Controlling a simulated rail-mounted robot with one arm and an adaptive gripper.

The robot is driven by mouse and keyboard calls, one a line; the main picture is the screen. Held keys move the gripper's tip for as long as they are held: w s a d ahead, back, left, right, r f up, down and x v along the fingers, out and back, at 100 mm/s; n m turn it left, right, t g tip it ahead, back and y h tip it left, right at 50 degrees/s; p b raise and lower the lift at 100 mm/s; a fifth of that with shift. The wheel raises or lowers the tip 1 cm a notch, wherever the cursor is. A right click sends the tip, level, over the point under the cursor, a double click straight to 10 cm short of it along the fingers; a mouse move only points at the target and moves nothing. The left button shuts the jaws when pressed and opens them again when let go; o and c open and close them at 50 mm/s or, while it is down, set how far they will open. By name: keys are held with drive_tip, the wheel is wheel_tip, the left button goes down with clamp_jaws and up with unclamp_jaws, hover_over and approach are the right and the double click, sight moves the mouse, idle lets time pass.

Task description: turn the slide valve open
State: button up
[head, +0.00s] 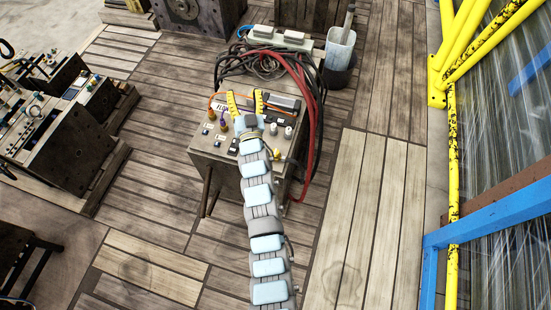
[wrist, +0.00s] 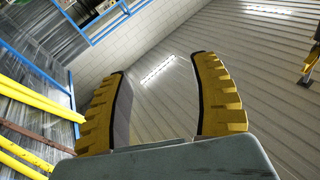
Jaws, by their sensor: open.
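My gripper (head: 245,95) is open, its two yellow ridged fingers apart over the control box in the head view. In the wrist view my gripper (wrist: 158,65) also shows open, with nothing between the fingers. The control box (head: 200,149) has a sloping top with several small knobs, switches and labels. One label (head: 222,107) seems to read "FLOW". I cannot tell which fitting is the slide valve, and my gripper and arm hide part of the box top. The wrist view shows no valve.
Red and black hoses (head: 312,95) loop behind and right of the box. A grey bucket (head: 340,48) stands behind it. Equipment on a pallet (head: 60,150) is at left. A yellow and blue barrier (head: 452,150) is at right. The plank floor between box and barrier is clear.

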drive_tip(key=w+f+m+g+h+b, duration=0.35)
drive_tip(key=w+f+b, duration=0.4)
drive_tip(key=f, duration=0.35)
drive_tip(key=m+g+h+b, duration=0.4)
drive_tip(key=m+g+b, duration=0.5)
drive_tip(key=g+b, duration=0.7)
approach(275, 152)
drive_tip(key=shift+t, duration=0.85)
drive_tip(key=b+x, duration=0.2)
drive_tip(key=x, duration=0.1)
drive_tip(key=b+x, duration=0.3)
drive_tip(key=s+b+x, duration=0.1)
drive_tip(key=b+x, duration=0.1)
drive_tip(key=x, duration=0.2)
drive_tip(key=shift+s+f+b, duration=0.1)
drive_tip(key=shift+f+b, duration=0.05)
drive_tip(key=shift+b, duration=0.15)
clamp_jaws()
